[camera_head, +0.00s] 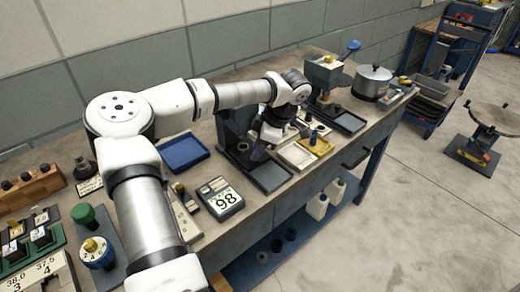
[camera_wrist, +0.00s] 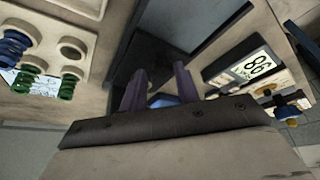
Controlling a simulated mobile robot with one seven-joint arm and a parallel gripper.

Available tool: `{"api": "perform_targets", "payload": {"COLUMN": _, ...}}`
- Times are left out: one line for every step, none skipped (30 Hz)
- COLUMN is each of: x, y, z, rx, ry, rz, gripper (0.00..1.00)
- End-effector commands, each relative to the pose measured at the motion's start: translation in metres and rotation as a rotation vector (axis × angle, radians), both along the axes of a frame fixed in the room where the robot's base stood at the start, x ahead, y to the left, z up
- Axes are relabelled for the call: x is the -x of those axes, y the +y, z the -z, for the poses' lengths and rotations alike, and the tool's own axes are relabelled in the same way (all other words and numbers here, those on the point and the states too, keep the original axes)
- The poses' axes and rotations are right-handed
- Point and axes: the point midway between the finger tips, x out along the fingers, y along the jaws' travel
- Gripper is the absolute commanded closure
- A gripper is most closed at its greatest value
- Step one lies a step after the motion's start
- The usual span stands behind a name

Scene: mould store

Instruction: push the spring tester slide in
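The spring tester seems to be the dark upright housing (camera_head: 238,128) on the bench, with a flat dark slide or tray (camera_head: 272,179) extending toward the bench's front edge. A dark flat panel (camera_wrist: 188,22) in the wrist view seems to be the same slide. My gripper (camera_head: 258,153) points down beside the housing, over the slide's back end. In the wrist view my gripper (camera_wrist: 160,80) has its two purple fingers apart, with no held object clear between them. A blue patch shows behind the fingers. I cannot tell whether they touch the slide.
Pale trays (camera_head: 296,155) lie close on the right. A block with blue and green springs (camera_wrist: 60,25) shows in the wrist view. A pot (camera_head: 372,82) stands farther right.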

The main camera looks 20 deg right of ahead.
Motion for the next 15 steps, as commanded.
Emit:
{"api": "perform_targets", "payload": {"x": 0.000, "y": 0.000, "z": 0.000, "rx": 0.000, "ry": 0.002, "rz": 0.001, "gripper": 0.62}}
{"api": "perform_targets", "payload": {"x": 0.001, "y": 0.000, "z": 0.000, "rx": 0.000, "ry": 0.002, "rz": 0.001, "gripper": 0.58}}
{"api": "perform_targets", "payload": {"x": 0.001, "y": 0.000, "z": 0.000, "rx": 0.000, "ry": 0.002, "rz": 0.000, "gripper": 0.57}}
{"api": "perform_targets", "payload": {"x": 0.001, "y": 0.000, "z": 0.001, "rx": 0.000, "ry": 0.003, "rz": 0.001, "gripper": 0.57}}
{"api": "perform_targets", "payload": {"x": 0.001, "y": 0.000, "z": 0.001, "rx": 0.000, "ry": 0.003, "rz": 0.001, "gripper": 0.57}}
{"api": "perform_targets", "payload": {"x": 0.001, "y": 0.000, "z": 0.001, "rx": -0.001, "ry": 0.004, "rz": 0.001, "gripper": 0.57}}
{"api": "perform_targets", "payload": {"x": 0.001, "y": 0.000, "z": 0.001, "rx": -0.001, "ry": 0.004, "rz": 0.001, "gripper": 0.57}}
{"api": "perform_targets", "payload": {"x": 0.002, "y": 0.000, "z": 0.001, "rx": 0.000, "ry": 0.004, "rz": 0.002, "gripper": 0.57}}
{"api": "perform_targets", "payload": {"x": 0.002, "y": -0.001, "z": 0.001, "rx": 0.000, "ry": 0.004, "rz": 0.002, "gripper": 0.57}}
{"api": "perform_targets", "payload": {"x": 0.002, "y": -0.001, "z": 0.001, "rx": 0.000, "ry": 0.004, "rz": 0.002, "gripper": 0.57}}
{"api": "perform_targets", "payload": {"x": 0.002, "y": -0.001, "z": 0.000, "rx": 0.000, "ry": 0.004, "rz": 0.002, "gripper": 0.57}}
{"api": "perform_targets", "payload": {"x": 0.002, "y": -0.002, "z": -0.001, "rx": 0.000, "ry": 0.004, "rz": 0.002, "gripper": 0.57}}
{"api": "perform_targets", "payload": {"x": 0.002, "y": -0.002, "z": -0.003, "rx": 0.000, "ry": 0.004, "rz": 0.002, "gripper": 0.57}}
{"api": "perform_targets", "payload": {"x": 0.002, "y": -0.003, "z": -0.005, "rx": 0.000, "ry": 0.003, "rz": 0.002, "gripper": 0.57}}
{"api": "perform_targets", "payload": {"x": 0.003, "y": -0.005, "z": -0.009, "rx": -0.001, "ry": 0.002, "rz": 0.001, "gripper": 0.57}}
